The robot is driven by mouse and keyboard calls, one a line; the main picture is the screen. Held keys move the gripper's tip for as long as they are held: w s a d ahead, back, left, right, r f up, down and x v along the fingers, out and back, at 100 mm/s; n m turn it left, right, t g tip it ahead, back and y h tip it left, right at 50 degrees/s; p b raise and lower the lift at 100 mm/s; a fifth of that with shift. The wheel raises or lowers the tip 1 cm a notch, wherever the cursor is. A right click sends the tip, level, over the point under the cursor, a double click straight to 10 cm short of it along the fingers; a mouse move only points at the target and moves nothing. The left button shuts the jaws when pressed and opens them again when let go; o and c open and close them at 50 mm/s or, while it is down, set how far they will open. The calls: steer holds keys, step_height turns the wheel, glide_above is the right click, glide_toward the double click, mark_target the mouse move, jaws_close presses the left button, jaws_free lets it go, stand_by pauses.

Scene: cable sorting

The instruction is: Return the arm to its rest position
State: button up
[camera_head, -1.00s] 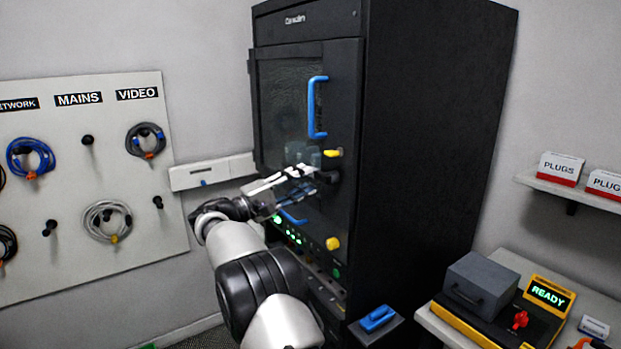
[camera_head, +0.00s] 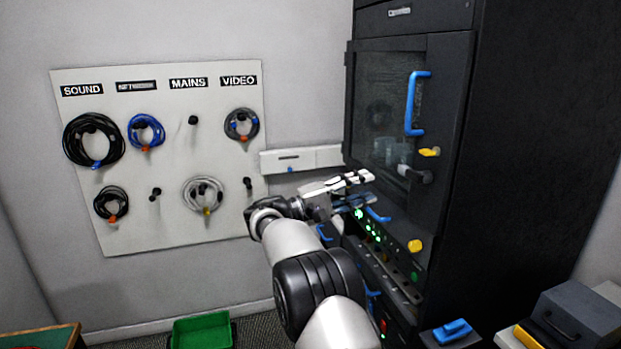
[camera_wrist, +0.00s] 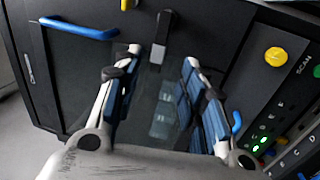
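My arm reaches forward from the bottom of the head view. My gripper (camera_head: 362,188) is in front of the lower left part of the black cabinet (camera_head: 540,130), near its glass door (camera_head: 385,110). In the wrist view my gripper (camera_wrist: 163,68) has its two blue-padded fingers spread apart, with only the cabinet front behind the gap. The fingers look empty and apart from the dark door latch (camera_head: 418,174). The door looks shut.
A blue door handle (camera_head: 412,105) and yellow knobs (camera_head: 415,246) stick out from the cabinet. A cable board (camera_head: 170,225) hangs on the left wall. A green bin (camera_head: 203,333) stands on the floor. A grey box (camera_head: 575,325) is at the lower right.

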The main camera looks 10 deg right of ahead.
steer(key=s+d+n+y, duration=0.1)
steer(key=s+y, duration=0.9)
steer(key=s, duration=1.1)
steer(key=s+a+f+t+y, duration=0.1)
steer(key=s+a+f+y, duration=0.4)
steer(key=s+a, duration=0.3)
steer(key=s+a+f+m+t+y, duration=0.1)
steer(key=s+a+f+y, duration=0.4)
steer(key=s, duration=0.9)
steer(key=a+f+t, duration=0.1)
steer(key=a, duration=0.1)
steer(key=shift+s+a+f+m, duration=0.3)
steer(key=shift+a+f, duration=0.05)
steer(key=shift+f, duration=0.05)
steer(key=shift+c, duration=0.2)
